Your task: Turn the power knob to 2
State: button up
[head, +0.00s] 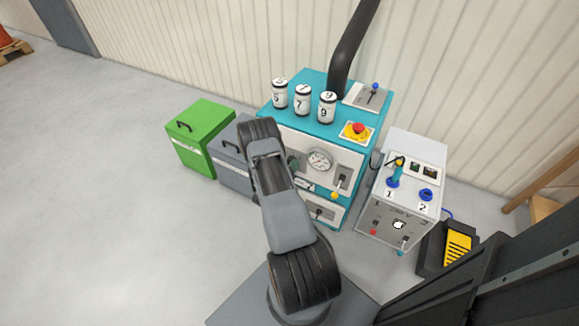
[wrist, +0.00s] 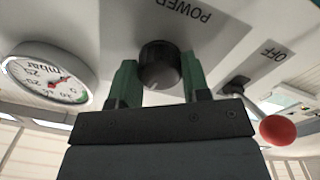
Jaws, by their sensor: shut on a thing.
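The power knob (wrist: 160,62) is a round dark knob on the pale front panel, under an upside-down POWER label (wrist: 184,12) in the wrist view. My gripper (wrist: 160,76) has its green fingers on either side of the knob and is shut on it. In the head view my gripper (head: 292,165) is at the front of the teal machine (head: 313,80), left of the gauge. My arm hides the knob there.
A pressure gauge (head: 319,160) is beside the gripper; it also shows in the wrist view (wrist: 48,78). A red-tipped lever (wrist: 277,130) is close on the other side, near an OFF label. A green box (head: 200,135) and a white control cabinet (head: 405,190) flank the machine.

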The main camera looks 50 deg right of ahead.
jog(key=shift+n, duration=0.7)
jog(key=o, duration=0.9)
jog(key=p+v, duration=0.1)
jog(key=v, duration=1.3)
jog(key=shift+s+d, duration=0.1)
